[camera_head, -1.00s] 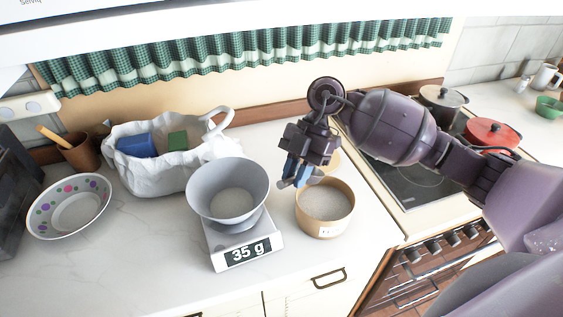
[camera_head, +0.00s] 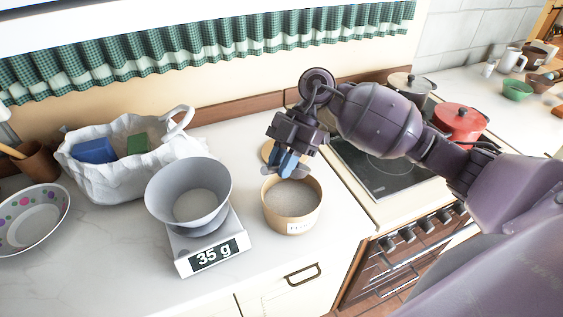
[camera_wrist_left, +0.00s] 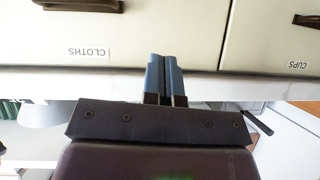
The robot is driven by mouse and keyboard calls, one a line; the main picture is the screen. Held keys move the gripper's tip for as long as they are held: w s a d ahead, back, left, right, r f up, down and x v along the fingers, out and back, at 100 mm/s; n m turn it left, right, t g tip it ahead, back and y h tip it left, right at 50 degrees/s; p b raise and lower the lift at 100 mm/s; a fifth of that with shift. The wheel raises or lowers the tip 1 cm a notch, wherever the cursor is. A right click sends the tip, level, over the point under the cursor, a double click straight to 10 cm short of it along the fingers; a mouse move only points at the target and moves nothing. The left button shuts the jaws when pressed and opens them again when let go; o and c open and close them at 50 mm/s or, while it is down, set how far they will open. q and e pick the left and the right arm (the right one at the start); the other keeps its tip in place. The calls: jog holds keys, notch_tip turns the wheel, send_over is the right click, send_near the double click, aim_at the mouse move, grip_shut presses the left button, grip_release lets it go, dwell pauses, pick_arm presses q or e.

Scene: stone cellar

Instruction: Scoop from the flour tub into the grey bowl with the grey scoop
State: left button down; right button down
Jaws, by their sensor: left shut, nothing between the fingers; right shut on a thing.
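The flour tub (camera_head: 292,220) is a round tan tub on the counter, with pale flour (camera_head: 293,199) inside. The grey bowl (camera_head: 163,203) stands left of it on a scale (camera_head: 185,262) reading 35 g; a pale patch shows at its bottom. My right gripper (camera_head: 289,170), with blue fingers, is above the tub's back rim and shut. Small grey parts show beside its fingers, likely the grey scoop (camera_head: 272,170); most of it is hidden. My left gripper (camera_wrist_left: 165,75) is shut and empty in the left wrist view, in front of the cabinet fronts.
A white cloth bag (camera_head: 100,180) with blue and green packets stands behind the bowl. A dotted dish (camera_head: 55,225) lies at the left. A tan disc (camera_head: 268,152) lies behind the tub. The stove, with a red pot (camera_head: 458,122), is at the right.

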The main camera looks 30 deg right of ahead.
jog(key=shift+f+b, duration=0.6)
jog(key=shift+f, duration=0.25)
jog(key=shift+w+d+f+b, duration=0.15)
jog(key=shift+f+b, duration=0.9)
jog(key=shift+f, duration=1.2)
jog(key=shift+w+d+f+b, duration=0.15)
jog(key=shift+f+b, duration=0.9)
jog(key=shift+f, duration=1.15)
jog(key=shift+s, duration=0.1)
jog(key=shift+r, duration=0.15)
